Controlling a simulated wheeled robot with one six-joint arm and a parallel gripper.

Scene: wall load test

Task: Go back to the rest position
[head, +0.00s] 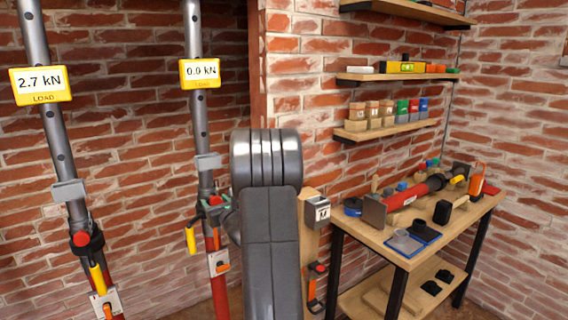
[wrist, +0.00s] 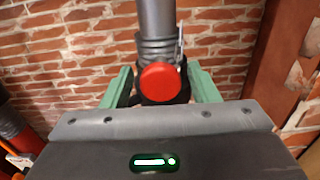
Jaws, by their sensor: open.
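Two grey steel props stand against the brick wall. The left prop (head: 62,145) carries a yellow display (head: 41,85) reading 2.7 kN. The right prop (head: 200,125) carries a yellow display (head: 200,73) reading 0.0 kN. My gripper (wrist: 160,72) is open in the wrist view, its green fingers on either side of the right prop's dark collar. A round red knob (wrist: 160,82) on the collar faces the camera between the fingers. Whether the fingers touch the collar cannot be told. In the head view my arm hides most of the gripper.
A wooden workbench (head: 412,262) with tools, a red cylinder and a blue tray stands at the right. Wall shelves (head: 398,77) hold small boxes and a level. A wooden post (head: 310,225) with a grey box stands just right of my arm. A brick pier edge rises behind it.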

